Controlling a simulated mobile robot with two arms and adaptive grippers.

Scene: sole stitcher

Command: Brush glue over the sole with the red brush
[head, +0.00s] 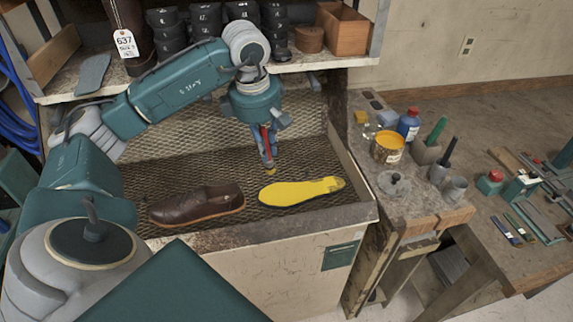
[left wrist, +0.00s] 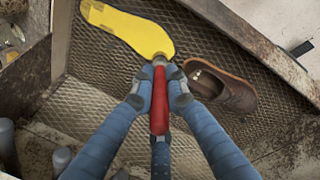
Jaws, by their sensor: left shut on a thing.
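My left gripper (head: 267,146) points down over the mesh tray and is shut on the red brush (left wrist: 159,105). The brush points down, its tip close to the back edge of the sole in the head view; I cannot tell whether it touches. The sole (head: 298,191) lies flat on the mesh, mostly bright yellow, with a small duller patch at its right end. In the left wrist view the sole (left wrist: 130,30) extends up and left from the brush tip. A brown shoe (head: 197,206) lies left of the sole. My right gripper is not in view.
An open can with orange-yellow content (head: 387,148) stands on the side ledge, beside a blue bottle (head: 409,124) and cups with tools. A shelf (head: 300,62) with dark rolls runs behind the arm. The tray's front rim (head: 290,228) borders the workspace.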

